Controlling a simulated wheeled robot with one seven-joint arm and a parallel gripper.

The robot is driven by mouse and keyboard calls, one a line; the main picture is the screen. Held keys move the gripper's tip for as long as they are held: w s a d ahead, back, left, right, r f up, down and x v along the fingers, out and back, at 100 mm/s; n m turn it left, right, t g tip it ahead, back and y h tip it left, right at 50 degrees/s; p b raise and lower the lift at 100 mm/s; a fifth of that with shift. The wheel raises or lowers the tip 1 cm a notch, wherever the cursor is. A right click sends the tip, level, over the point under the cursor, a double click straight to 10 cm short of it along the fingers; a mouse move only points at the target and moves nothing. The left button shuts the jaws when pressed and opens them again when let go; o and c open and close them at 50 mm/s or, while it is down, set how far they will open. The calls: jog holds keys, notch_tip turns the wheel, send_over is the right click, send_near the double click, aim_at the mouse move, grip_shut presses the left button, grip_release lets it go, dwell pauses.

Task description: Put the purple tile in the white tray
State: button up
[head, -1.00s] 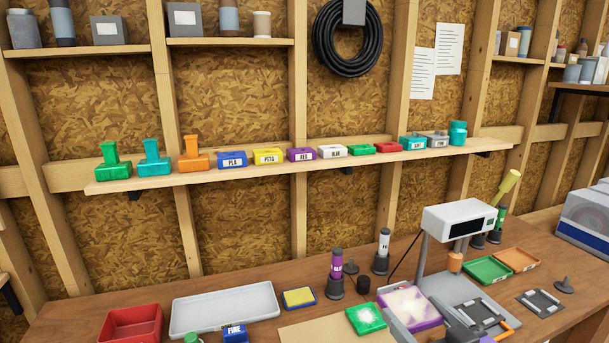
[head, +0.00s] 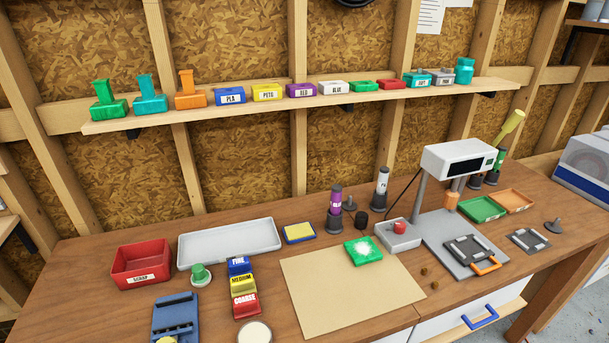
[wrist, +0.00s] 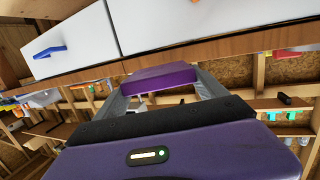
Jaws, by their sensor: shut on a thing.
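The white tray (head: 228,243) lies empty on the workbench, at the back left in the head view, between the red scrap bin and a yellow and blue pad. The purple tile (wrist: 160,76) shows in the wrist view, between the grey fingers of my gripper (wrist: 161,84). My gripper is shut on it. The tile is held up near the front of the bench, with white drawer fronts behind it. My gripper and the tile are out of the head view.
A red scrap bin (head: 141,264) stands left of the tray. A green knob (head: 200,274) and labelled sanding blocks (head: 243,284) stand in front of it. A tan mat (head: 345,290) holds a green tile (head: 363,250). A white-headed stand (head: 458,160) rises at the right.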

jog(key=f, duration=0.1)
jog(key=s+f, duration=0.1)
jog(key=f, duration=0.1)
jog(key=shift+s, duration=0.2)
jog(key=shift+w+r, duration=0.15)
jog(key=shift+r, duration=0.25)
notch_tip(320, 180, down, 10)
jog(key=b, duration=1)
jog(key=shift+d+f, duration=0.1)
